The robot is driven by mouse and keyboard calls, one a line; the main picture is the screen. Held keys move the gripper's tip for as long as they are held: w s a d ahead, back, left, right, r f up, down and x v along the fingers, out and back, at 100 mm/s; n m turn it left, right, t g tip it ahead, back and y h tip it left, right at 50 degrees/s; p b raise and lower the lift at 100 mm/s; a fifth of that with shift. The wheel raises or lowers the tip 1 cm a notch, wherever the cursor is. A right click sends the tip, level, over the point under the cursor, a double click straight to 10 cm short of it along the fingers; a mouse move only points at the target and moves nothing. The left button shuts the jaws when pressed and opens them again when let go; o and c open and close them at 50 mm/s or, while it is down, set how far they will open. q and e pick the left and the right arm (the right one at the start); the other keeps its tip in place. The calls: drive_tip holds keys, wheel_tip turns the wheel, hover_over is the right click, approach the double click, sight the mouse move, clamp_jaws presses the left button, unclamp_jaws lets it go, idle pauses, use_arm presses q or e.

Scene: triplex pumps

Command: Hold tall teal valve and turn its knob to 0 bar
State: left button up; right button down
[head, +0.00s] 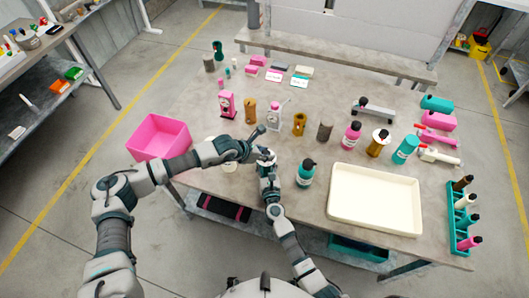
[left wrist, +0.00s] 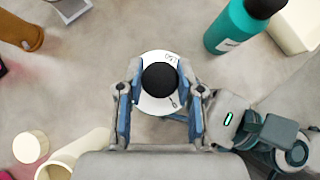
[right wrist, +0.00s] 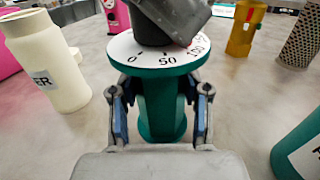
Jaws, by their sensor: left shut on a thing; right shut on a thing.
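The tall teal valve (right wrist: 162,105) stands upright in the right wrist view, with a white dial (right wrist: 130,52) marked 0, 50, 100 and 150. My right gripper (right wrist: 160,112) is shut on its teal body below the dial. The black knob (left wrist: 160,79) sits on the dial in the left wrist view. My left gripper (left wrist: 159,98) has its fingers on either side of the knob, closed on it from above. In the head view my left gripper (head: 256,143) and right gripper (head: 267,160) meet at the valve, mostly hiding it. I cannot tell the knob's reading.
A white bottle (right wrist: 45,62) is close on the other side. A pink bin (head: 158,136) is at the left edge. Several pumps and bottles stand behind.

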use_arm(q)
drive_tip(key=shift+w+a+m, duration=0.3)
drive_tip(key=shift+a, duration=0.15)
idle(0.4)
drive_tip(key=m+g, duration=0.2)
drive_tip(key=m+g+h, duration=0.1)
drive_tip(key=m+g, duration=0.1)
drive_tip(key=m, duration=0.1)
drive_tip(key=shift+f+g+h, duration=0.1)
drive_tip(key=shift+g+h, duration=0.2)
drive_tip(key=m+g, duration=0.2)
drive_tip(key=m, duration=0.2)
drive_tip(key=shift+d+g, duration=0.15)
drive_tip(key=shift+g, duration=0.25)
drive_tip(key=shift+w+m+g+y, duration=0.1)
drive_tip(key=shift+m+g+y, duration=0.75)
drive_tip(key=shift+m, duration=0.75)
drive_tip(key=shift+m+g, duration=0.3)
drive_tip(key=shift+g, duration=0.15)
drive_tip(key=o, duration=1.2)
drive_tip(key=shift+d, duration=0.1)
